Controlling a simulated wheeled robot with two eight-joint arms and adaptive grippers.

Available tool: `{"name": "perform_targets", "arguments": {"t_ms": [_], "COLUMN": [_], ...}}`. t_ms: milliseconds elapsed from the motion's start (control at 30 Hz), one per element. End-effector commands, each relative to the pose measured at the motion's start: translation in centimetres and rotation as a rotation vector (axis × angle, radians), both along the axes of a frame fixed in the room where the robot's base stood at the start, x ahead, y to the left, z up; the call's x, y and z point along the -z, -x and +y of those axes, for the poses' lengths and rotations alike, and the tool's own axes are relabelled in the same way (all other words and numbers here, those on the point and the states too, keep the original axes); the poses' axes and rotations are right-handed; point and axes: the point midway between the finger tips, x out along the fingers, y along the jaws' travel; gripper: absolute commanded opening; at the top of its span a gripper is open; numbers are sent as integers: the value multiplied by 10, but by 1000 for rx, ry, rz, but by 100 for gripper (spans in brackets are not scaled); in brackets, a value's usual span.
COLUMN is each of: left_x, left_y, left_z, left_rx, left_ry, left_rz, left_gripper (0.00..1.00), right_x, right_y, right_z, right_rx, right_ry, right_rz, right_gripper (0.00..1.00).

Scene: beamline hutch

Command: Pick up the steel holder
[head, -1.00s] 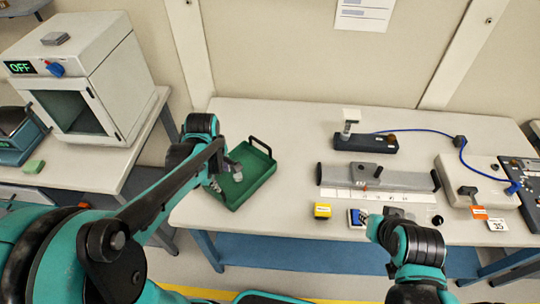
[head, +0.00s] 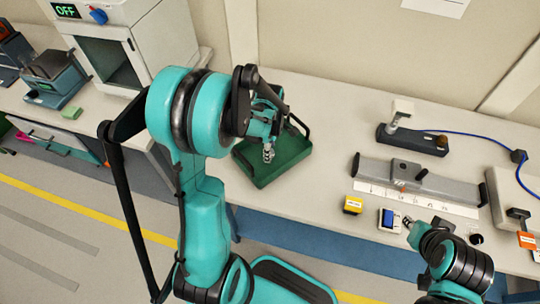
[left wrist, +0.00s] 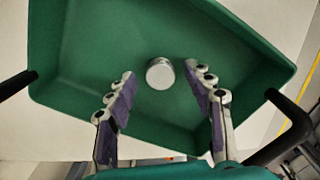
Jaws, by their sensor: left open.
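The steel holder (left wrist: 160,73) shows in the left wrist view as a small round silvery piece on the floor of the green tray (left wrist: 85,60). My left gripper (left wrist: 160,84) is open above the tray, one finger on each side of the holder in the picture; no contact shows. In the head view my left gripper (head: 268,152) points down over the green tray (head: 258,174), and I cannot make out the holder there. My right gripper (head: 413,230) is at the table's front edge, its fingers too small and covered to read.
The tray has black handles and low walls around my left gripper. To the right lie a yellow block (head: 353,204), a blue-screened device (head: 389,220), a ruler (head: 430,202) and a grey rail (head: 440,185). A white oven-like box (head: 120,45) stands at left.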

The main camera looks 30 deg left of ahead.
Motion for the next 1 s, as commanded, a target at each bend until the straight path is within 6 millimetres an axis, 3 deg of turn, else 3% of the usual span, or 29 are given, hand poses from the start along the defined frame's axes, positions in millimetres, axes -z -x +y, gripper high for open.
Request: {"name": "perform_targets", "arguments": {"t_ms": [200, 267, 400, 433, 767, 1000], "left_x": [2, 2, 2, 2, 0, -25], "left_y": [0, 0, 0, 0, 0, 0], "left_z": [0, 0, 0, 0, 0, 0], "left_rx": [0, 0, 0, 0, 0, 0], "left_ry": [0, 0, 0, 0, 0, 0], "left_rz": [0, 0, 0, 0, 0, 0], "left_gripper": [52, 39, 2, 0, 0, 0], "right_x": [0, 0, 0, 0, -1, -14], "right_y": [0, 0, 0, 0, 0, 0], "right_z": [0, 0, 0, 0, 0, 0], "right_rx": [0, 0, 0, 0, 0, 0], "right_ry": [0, 0, 0, 0, 0, 0], "right_rz": [0, 0, 0, 0, 0, 0], "right_gripper": [26, 26, 26, 26, 26, 26]}}
